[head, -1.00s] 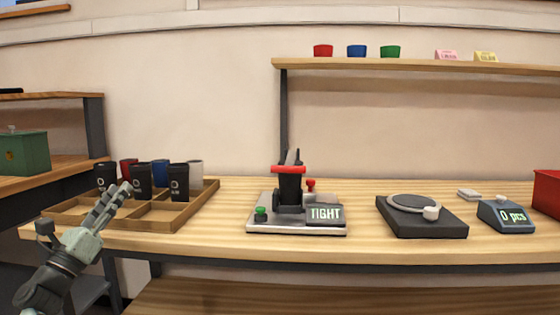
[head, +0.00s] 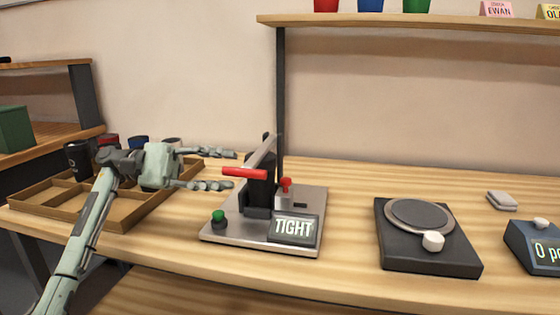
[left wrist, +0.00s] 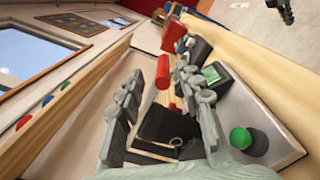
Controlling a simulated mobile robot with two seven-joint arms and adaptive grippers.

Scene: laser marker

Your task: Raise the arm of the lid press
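The lid press stands on the table on a light metal base (head: 312,200). Its grey lever arm (head: 262,152) slopes down toward the front to a red crossbar handle (head: 244,173). The base carries a green knob (head: 218,217), a red knob (head: 286,184) and a display (head: 292,229) reading TIGHT. My left gripper (head: 234,169) is open and empty at the handle's left end, fingers pointing right. In the left wrist view, red parts show between its spread fingers (left wrist: 168,98); contact cannot be told. A dark shape in that view's top-right corner may be my right gripper.
A wooden tray (head: 125,212) with cups stands left, partly behind my left arm. A black round-topped device (head: 425,250) and a counter box (head: 535,245) stand right. A shelf (head: 420,22) with coloured cups hangs above. Table between press and black device is clear.

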